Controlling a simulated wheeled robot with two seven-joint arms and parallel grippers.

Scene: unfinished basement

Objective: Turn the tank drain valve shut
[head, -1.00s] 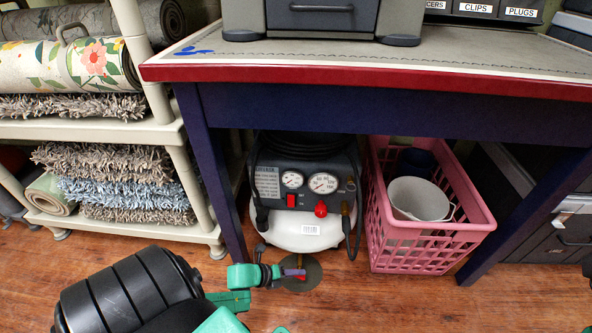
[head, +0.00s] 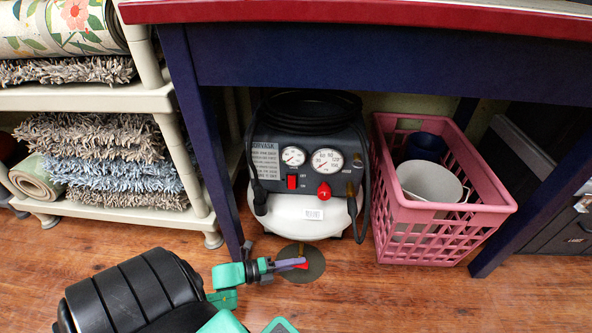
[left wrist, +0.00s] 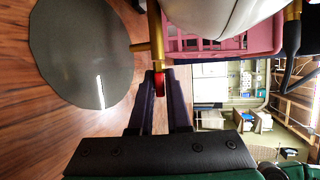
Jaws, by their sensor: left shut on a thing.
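The air compressor with the white tank (head: 300,216) stands on the floor under the workbench. Its drain valve has a small red handle (head: 302,265) low at the tank's front, above a dark round disc (head: 303,272) on the floor. My left gripper (head: 296,264) reaches in from the left at this handle. In the left wrist view its two dark fingers (left wrist: 159,88) are shut on the red handle (left wrist: 159,84), beside a brass pipe (left wrist: 155,40) coming from the tank. My right gripper is not in view.
A pink crate (head: 436,224) with a white bucket (head: 428,182) and a dark blue one stands right of the compressor. The workbench leg (head: 206,150) is close on the left, with a shelf of rolled rugs (head: 110,165) beyond. Floor in front is clear.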

